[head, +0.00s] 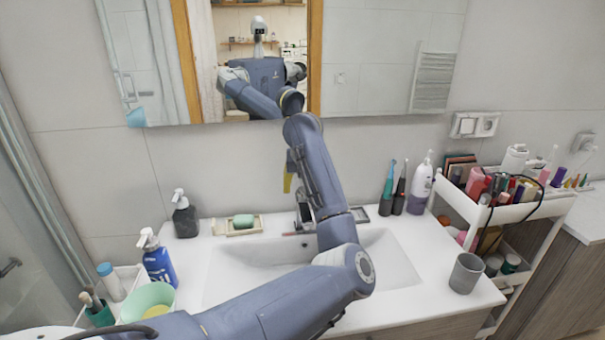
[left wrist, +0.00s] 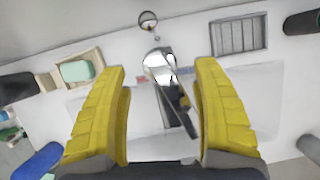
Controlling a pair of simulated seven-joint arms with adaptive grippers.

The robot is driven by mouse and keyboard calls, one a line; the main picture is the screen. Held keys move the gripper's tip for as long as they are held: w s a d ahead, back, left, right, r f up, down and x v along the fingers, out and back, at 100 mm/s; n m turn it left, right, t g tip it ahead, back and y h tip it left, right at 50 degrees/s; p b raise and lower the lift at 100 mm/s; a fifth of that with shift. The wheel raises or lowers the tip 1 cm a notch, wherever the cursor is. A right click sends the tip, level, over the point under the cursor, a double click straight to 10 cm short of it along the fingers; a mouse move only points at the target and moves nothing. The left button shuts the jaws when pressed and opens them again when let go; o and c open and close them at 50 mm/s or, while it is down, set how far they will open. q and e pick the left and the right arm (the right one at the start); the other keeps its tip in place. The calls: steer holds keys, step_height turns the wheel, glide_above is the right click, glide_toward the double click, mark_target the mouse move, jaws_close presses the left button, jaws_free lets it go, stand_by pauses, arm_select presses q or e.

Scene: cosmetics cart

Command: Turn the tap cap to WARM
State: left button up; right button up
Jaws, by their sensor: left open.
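The chrome tap (left wrist: 162,72) shows in the left wrist view, its shiny cap at the top and a long flat part running down from it. In the head view the tap (head: 303,208) stands at the back of the basin, mostly hidden behind my left arm. My left gripper (head: 288,178) hangs above the back edge of the washbasin, fingers pointing down. In the left wrist view its yellow fingers (left wrist: 161,66) are wide open, one on each side of the tap, with nothing held. Contact is not visible. WARM markings cannot be read. My right gripper does not show.
A soap dish (head: 244,228) with green soap and a dark dispenser (head: 185,216) stand left of the tap. Electric toothbrushes (head: 388,190) and a white bottle (head: 420,186) stand right. A grey cup (head: 466,274) is at the front right. The mirror (head: 384,60) is close behind.

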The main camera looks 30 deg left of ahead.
arm_select(q)
steer(key=v, duration=0.8)
